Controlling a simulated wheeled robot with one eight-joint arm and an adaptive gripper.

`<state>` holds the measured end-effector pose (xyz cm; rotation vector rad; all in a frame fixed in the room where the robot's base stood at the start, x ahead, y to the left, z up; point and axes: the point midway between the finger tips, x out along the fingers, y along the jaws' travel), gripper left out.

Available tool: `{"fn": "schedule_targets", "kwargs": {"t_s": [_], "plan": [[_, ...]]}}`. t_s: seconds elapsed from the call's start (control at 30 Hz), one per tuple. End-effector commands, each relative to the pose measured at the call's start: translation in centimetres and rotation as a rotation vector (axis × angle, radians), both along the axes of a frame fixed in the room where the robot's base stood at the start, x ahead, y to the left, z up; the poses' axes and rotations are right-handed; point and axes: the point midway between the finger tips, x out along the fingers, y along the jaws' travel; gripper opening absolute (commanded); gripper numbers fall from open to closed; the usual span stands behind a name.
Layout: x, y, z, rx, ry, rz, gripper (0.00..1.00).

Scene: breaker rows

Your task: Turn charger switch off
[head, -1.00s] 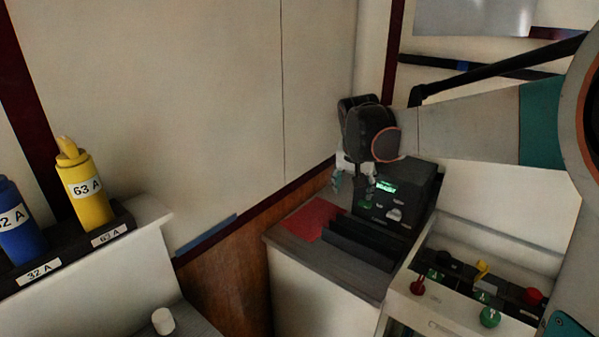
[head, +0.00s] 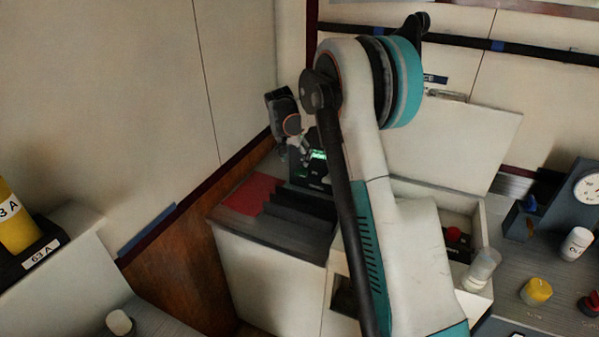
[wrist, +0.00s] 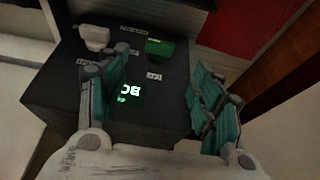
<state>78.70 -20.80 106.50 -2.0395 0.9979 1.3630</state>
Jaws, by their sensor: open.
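The charger appears to be the black box with a lit green display (head: 318,155), partly hidden behind my arm in the head view. In the wrist view its dark face (wrist: 165,113) carries a green switch (wrist: 166,48) and a white knob (wrist: 95,37), each near a small label I cannot read. The display (wrist: 128,93) shows "BC" upside down. My gripper (wrist: 160,62) is open and empty, its fingers spread over the face, with the green switch between and just beyond the fingertips. In the head view my gripper (head: 300,146) is close in front of the box.
A red mat (head: 250,193) and a black ridged holder (head: 300,206) lie before the charger. A white open box with a red knob (head: 453,234) stands right of it. Bottles, including a yellow one (head: 537,290), stand at the right. A wall is close behind my gripper.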

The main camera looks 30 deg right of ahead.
Motion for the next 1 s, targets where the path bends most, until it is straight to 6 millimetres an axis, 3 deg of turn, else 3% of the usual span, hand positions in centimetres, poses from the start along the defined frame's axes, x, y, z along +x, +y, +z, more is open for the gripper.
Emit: {"fn": "schedule_targets", "kwargs": {"t_s": [0.2,0.5,0.93,1.0], "plan": [[1.0,-1.3,-4.3,0.0,0.0,0.001,0.6],[2.0,-2.6,-8.2,0.0,0.0,0.001,0.6],[2.2,-2.9,-8.9,0.0,0.001,0.002,0.6],[2.3,-2.9,-8.9,0.0,0.001,0.002,0.46]]}}
